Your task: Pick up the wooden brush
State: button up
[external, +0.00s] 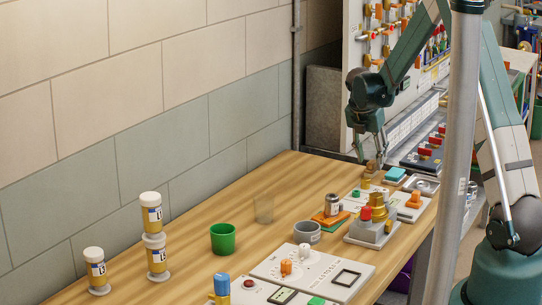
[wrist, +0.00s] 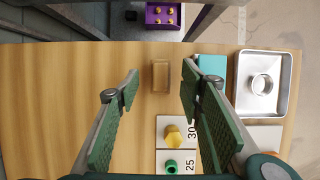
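A small brown wooden block (wrist: 160,76), which looks like the wooden brush, lies on the wooden table near its far end. Its bristles cannot be made out. In the external view, the brush (external: 372,166) sits just below my gripper (external: 371,150). In the wrist view, my gripper (wrist: 160,90) is open, with one green-padded finger on each side of the brush's line. The brush shows in the gap between the fingertips, and nothing is held. I cannot tell the exact height of the fingertips above it.
A teal block (wrist: 211,65) lies close to the right of the brush, beside a metal tray (wrist: 284,80). A numbered board with a yellow knob (wrist: 173,136) and a green knob (wrist: 171,166) is near. A green cup (external: 222,239) stands farther off. The table left of the brush is bare.

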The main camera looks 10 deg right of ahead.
aim_at(372, 162)
jog(key=shift+x, duration=1.6)
jog(key=c, duration=1)
